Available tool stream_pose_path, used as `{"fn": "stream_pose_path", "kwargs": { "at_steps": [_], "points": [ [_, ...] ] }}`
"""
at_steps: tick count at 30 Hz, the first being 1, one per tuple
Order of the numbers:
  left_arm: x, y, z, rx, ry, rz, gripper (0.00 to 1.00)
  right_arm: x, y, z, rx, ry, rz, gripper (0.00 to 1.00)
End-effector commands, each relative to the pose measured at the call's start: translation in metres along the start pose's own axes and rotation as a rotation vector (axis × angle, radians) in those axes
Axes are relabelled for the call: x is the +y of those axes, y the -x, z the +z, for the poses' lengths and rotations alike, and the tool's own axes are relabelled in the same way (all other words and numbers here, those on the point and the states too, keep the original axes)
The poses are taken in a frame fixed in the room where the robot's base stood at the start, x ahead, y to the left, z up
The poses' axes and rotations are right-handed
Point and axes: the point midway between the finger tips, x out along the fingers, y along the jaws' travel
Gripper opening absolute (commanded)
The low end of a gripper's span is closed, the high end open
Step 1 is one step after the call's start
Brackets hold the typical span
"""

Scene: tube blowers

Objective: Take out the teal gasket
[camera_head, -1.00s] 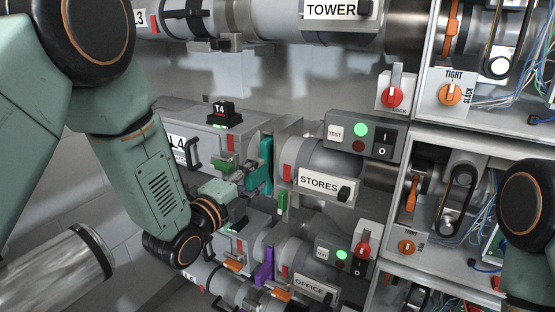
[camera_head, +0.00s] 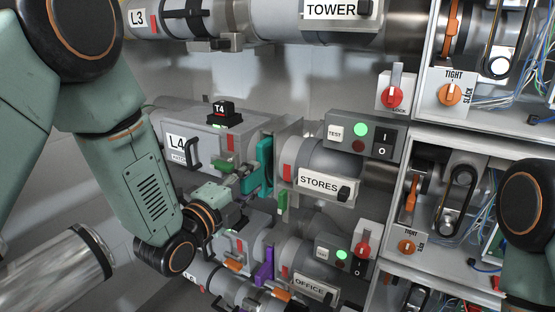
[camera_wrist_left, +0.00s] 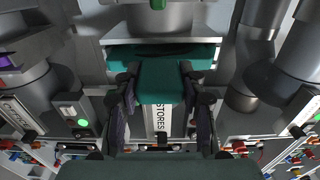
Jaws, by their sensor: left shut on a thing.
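The teal gasket (camera_head: 264,166) is in the head view, at the joint between the L4 box (camera_head: 205,145) and the STORES blower (camera_head: 335,168). My left gripper (camera_head: 247,184) is shut on its near tab. In the left wrist view the gasket's tab (camera_wrist_left: 162,84) lies between the two fingers, with a wider teal part behind it under a grey flange. The head view does not show clearly how much of the gasket is still inside the joint. My right gripper is out of view; only part of my right arm shows at the right edge.
A green clamp (camera_head: 282,203) hangs just right of the gasket. A purple gasket (camera_head: 263,272) sits in the lower line by OFFICE. A black T4 block (camera_head: 225,113) stands on the L4 box. Control boxes and open cabinets crowd the right side.

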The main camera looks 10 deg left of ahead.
Motion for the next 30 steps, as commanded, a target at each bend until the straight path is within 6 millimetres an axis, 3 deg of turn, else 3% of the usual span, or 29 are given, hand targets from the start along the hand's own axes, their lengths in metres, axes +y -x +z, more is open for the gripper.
{"fn": "stream_pose_path", "kwargs": {
  "at_steps": [30],
  "points": [
    [-0.001,0.060,0.001,-0.002,0.002,0.000,0.07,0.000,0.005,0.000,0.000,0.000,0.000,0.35]
  ]
}}
